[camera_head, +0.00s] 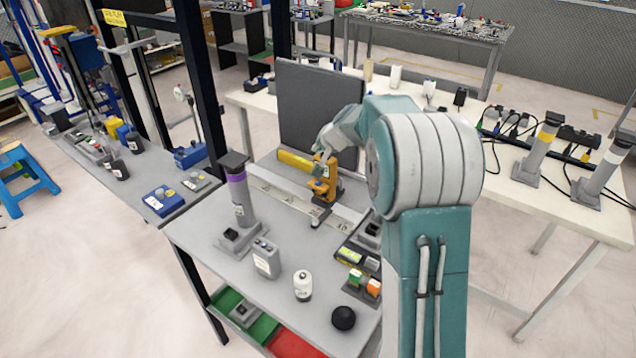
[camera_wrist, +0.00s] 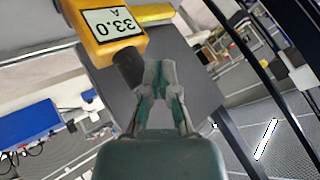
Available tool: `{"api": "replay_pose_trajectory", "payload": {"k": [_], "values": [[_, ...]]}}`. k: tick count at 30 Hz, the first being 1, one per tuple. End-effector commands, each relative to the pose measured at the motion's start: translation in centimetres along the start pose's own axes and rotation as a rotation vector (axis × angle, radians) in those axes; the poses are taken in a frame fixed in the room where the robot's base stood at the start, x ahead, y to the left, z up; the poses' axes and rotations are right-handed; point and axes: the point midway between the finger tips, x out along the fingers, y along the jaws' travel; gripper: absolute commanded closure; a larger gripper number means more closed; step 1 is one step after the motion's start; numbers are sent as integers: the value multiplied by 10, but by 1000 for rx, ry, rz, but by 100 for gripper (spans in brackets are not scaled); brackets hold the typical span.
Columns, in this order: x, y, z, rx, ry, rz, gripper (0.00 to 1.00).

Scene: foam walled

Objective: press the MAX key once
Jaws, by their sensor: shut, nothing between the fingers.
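The yellow-orange meter (camera_head: 322,184) stands on the grey bench in the head view. In the wrist view the meter (camera_wrist: 92,48) is at the upper left, its display (camera_wrist: 112,22) reading 33.0 A upside down. A dark grey part (camera_wrist: 128,70) sticks out from its lower end. My gripper (camera_wrist: 160,66) is shut and empty, its tips just right of that dark part; I cannot tell whether they touch. In the head view my gripper is near the meter's top, mostly too small to make out. I cannot make out the MAX key in either view.
A dark upright panel (camera_head: 318,106) stands behind the meter. A grey post with a purple band (camera_head: 240,196) is to its left. Some bare bench lies between.

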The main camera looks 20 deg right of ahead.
Motion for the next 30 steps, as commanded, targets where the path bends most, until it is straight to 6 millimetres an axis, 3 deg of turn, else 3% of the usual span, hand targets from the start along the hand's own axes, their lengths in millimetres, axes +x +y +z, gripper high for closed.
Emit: {"api": "replay_pose_trajectory", "payload": {"k": [14,30], "values": [[7,5,2,7,2,1,100],[52,38,35,7,0,1,100]]}}
